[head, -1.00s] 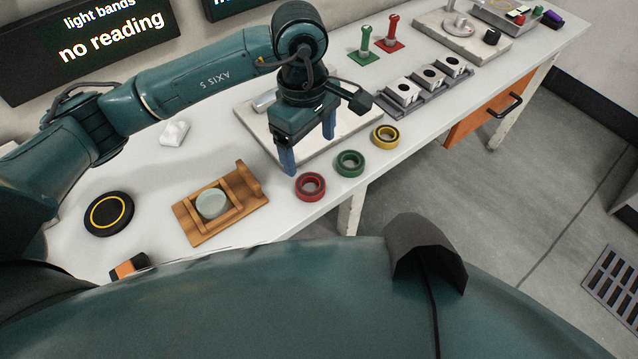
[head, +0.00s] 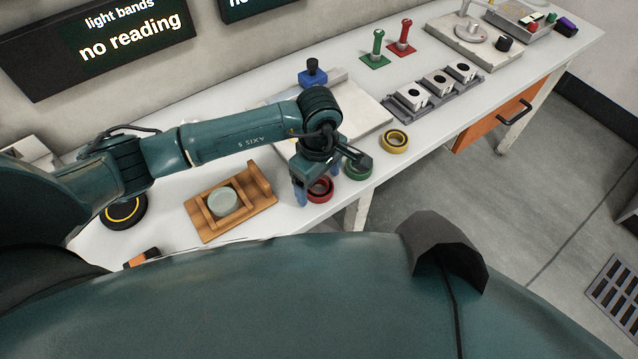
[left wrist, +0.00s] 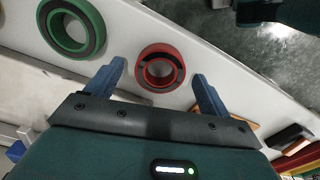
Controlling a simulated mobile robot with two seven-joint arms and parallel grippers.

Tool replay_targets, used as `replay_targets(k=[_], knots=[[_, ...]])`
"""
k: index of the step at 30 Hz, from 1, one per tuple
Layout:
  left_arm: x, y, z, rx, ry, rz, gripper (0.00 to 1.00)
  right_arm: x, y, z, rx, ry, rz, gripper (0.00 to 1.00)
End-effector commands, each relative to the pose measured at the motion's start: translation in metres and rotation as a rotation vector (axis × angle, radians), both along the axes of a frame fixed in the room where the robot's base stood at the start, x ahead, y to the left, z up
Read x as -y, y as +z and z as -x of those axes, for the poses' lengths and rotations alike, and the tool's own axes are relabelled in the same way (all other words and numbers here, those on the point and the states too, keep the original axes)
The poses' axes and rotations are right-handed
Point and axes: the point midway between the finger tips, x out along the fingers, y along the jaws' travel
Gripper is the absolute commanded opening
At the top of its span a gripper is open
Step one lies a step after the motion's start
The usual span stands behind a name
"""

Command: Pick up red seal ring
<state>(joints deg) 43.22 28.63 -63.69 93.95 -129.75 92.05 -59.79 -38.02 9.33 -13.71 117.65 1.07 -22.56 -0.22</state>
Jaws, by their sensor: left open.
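The red seal ring (head: 320,199) lies flat on the white bench near its front edge. My left gripper (head: 318,187) is open above it and hides part of it in the head view. In the left wrist view the red ring (left wrist: 141,70) shows between the two blue fingertips of the gripper (left wrist: 158,73), and neither finger visibly touches it. Whether the tips have come down to the ring's height I cannot tell. My right gripper is not in view.
A green ring (head: 358,170) lies close to the right of the red one, with a yellow ring (head: 395,141) beyond. A wooden stand (head: 262,187) with a pale disc (head: 223,202) is to the left. The bench's front edge is close by.

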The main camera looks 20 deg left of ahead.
Motion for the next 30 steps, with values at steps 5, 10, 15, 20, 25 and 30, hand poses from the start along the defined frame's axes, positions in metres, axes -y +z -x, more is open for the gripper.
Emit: replay_targets(k=[5,10,15,20,25,30], knots=[[0.0006,-0.0083,0.0004,0.0,-0.001,0.001,0.81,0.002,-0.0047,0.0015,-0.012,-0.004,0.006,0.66],[0.0005,-0.008,0.0003,0.0,-0.001,0.001,0.79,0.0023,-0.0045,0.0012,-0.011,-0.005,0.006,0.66],[0.0004,-0.0078,0.0003,0.0,0.0,0.001,0.66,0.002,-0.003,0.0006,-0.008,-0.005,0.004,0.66],[0.0003,-0.0077,0.0003,0.0,0.0,0.001,0.52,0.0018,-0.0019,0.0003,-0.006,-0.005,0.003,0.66],[0.0002,-0.0077,0.0002,0.0,0.0,0.001,0.39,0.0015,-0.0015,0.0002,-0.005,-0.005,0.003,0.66],[0.0003,-0.0074,0.0001,0.0,0.0,0.001,0.32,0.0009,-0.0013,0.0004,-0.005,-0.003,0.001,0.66]])
